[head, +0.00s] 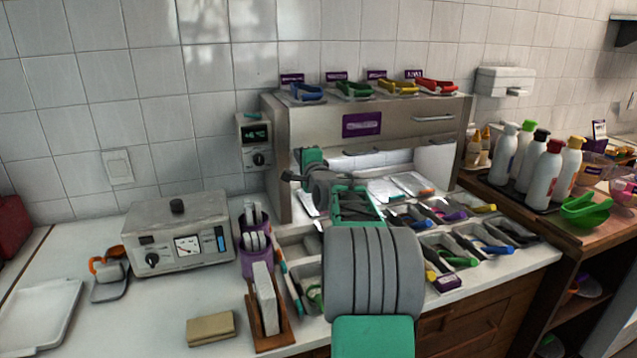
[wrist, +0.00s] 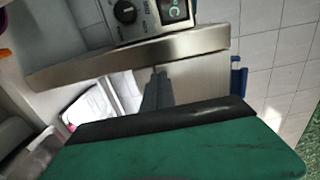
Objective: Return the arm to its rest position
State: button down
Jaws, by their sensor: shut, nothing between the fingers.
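My arm rises from the bottom centre of the head view, with a green link, a grey ribbed section and a green part over the counter. My gripper (head: 288,176) is at its far end, pointing left in front of the open steel cabinet (head: 284,130). In the wrist view the gripper's grey fingers (wrist: 157,75) are together and empty. They stand beyond the green and black housing, near the cabinet's metal edge (wrist: 130,58). I cannot tell the exact gap to the cabinet.
A grey control box (head: 178,235), a purple holder (head: 257,240) and a wooden rack (head: 271,325) stand left of my arm. Trays with coloured tongs (head: 478,238) lie right of it. Bottles (head: 543,180) stand farther right.

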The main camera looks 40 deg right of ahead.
jog(key=d+b+v, duration=0.1)
jog(key=v, duration=1)
jog(key=s+a+f+n+g+y+p, duration=0.1)
jog(key=a+n, duration=0.3)
jog(key=a, duration=0.4)
jog(key=s+a+f+n+g+y+p, duration=0.2)
jog(key=s+a+f+n+g+p, duration=0.1)
jog(key=a, duration=0.5)
jog(key=s+a+f+n+g+y+p, duration=0.2)
jog(key=s+a+f+n+g, duration=0.1)
jog(key=a, duration=0.5)
jog(key=shift+a+f+n, duration=0.3)
jog(key=shift+f+n, duration=0.35)
jog(key=shift+n, duration=0.55)
jog(key=s+a+f+n+g+p, duration=0.1)
jog(key=s+a+f+n+g, duration=0.2)
jog(key=s, duration=0.6)
jog(key=s+a+f+n+g+p, duration=0.2)
jog(key=s+a+n, duration=0.4)
jog(key=s, duration=0.4)
jog(key=shift+a+f+g+y+p, duration=0.2)
jog(key=shift+f+g+y+p, duration=0.1)
jog(key=shift+f+g, duration=0.6)
